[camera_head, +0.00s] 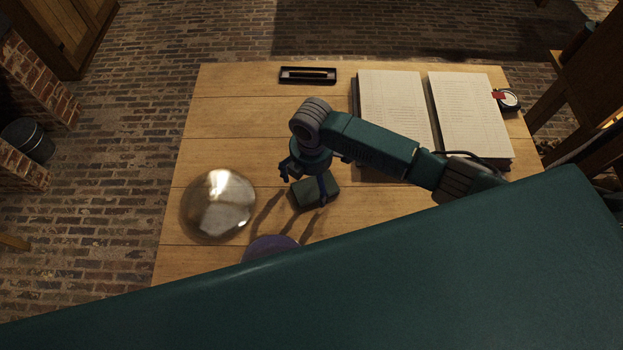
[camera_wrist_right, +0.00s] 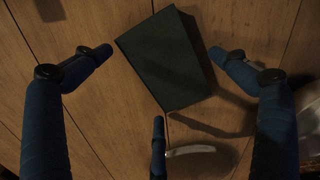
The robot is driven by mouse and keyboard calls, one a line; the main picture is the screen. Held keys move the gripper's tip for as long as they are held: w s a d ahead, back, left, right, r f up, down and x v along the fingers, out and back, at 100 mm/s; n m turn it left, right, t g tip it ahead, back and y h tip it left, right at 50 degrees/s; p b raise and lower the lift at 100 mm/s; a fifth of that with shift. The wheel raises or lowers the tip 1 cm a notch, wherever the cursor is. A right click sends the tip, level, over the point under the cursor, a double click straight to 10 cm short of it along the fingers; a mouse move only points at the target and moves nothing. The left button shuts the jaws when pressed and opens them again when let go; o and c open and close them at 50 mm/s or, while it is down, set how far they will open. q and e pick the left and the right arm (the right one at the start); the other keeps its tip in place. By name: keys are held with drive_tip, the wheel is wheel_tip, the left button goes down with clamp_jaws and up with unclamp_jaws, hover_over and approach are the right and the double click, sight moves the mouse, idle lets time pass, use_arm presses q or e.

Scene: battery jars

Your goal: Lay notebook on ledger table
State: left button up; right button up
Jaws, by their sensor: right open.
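The notebook (camera_head: 313,192) is a small dark green block lying on the wooden ledger table (camera_head: 230,115), near its middle. In the right wrist view the notebook (camera_wrist_right: 167,60) lies between and beyond the spread fingers, turned at an angle. My right gripper (camera_head: 307,183) hangs over the notebook from above, and in the right wrist view its blue fingers (camera_wrist_right: 165,85) are open and apart from it, with nothing held. A finger hides part of the notebook in the head view. My left gripper does not show.
A large open ledger (camera_head: 392,100) covers the table's right side, with a round dial (camera_head: 510,100) at its edge. A pen tray (camera_head: 308,75) lies at the back. A glass dome (camera_head: 218,205) stands left, a purple round object (camera_head: 268,246) in front. The back left is clear.

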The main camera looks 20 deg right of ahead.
sight(312, 184)
wheel_tip(312, 184, up, 12)
drive_tip(key=shift+r+b, duration=0.2)
drive_tip(key=shift+b, duration=0.15)
idle(0.6)
